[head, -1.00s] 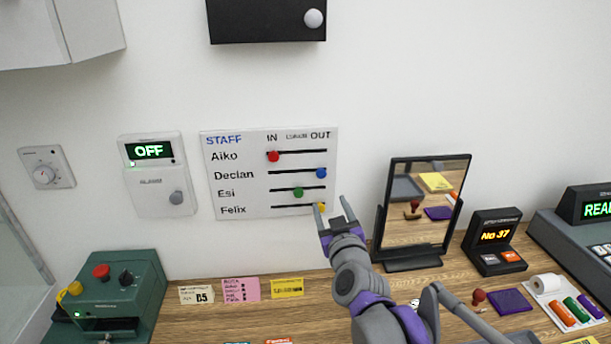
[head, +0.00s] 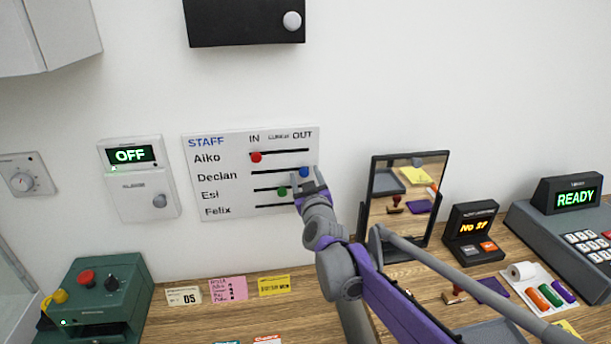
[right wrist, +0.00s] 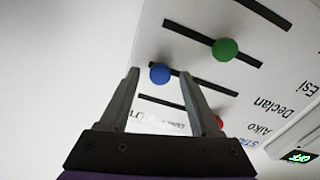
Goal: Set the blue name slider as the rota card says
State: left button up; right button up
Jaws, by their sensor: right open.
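The blue slider knob (head: 304,172) sits at the right end of the Declan slot, under OUT, on the white STAFF board (head: 230,140). My right gripper (head: 308,179) is open at the board's right side. In the right wrist view the blue knob (right wrist: 160,73) shows between the open fingertips, nearer the left finger; I cannot tell whether they touch it. A pink card (head: 228,290) stands on the desk below the board. It seems to be the rota, with a list of names, but its small writing is unreadable here. My left gripper is out of view.
The red knob (head: 256,157) is at IN on Aiko's row; the green knob (head: 282,191) is mid-slot on Esi's. My gripper hides Felix's slot end. A mirror (head: 408,195) stands close right of my arm. An OFF panel (head: 138,180) hangs left of the board.

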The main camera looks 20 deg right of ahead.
grip_shut()
dwell(0.4)
dwell(1.1)
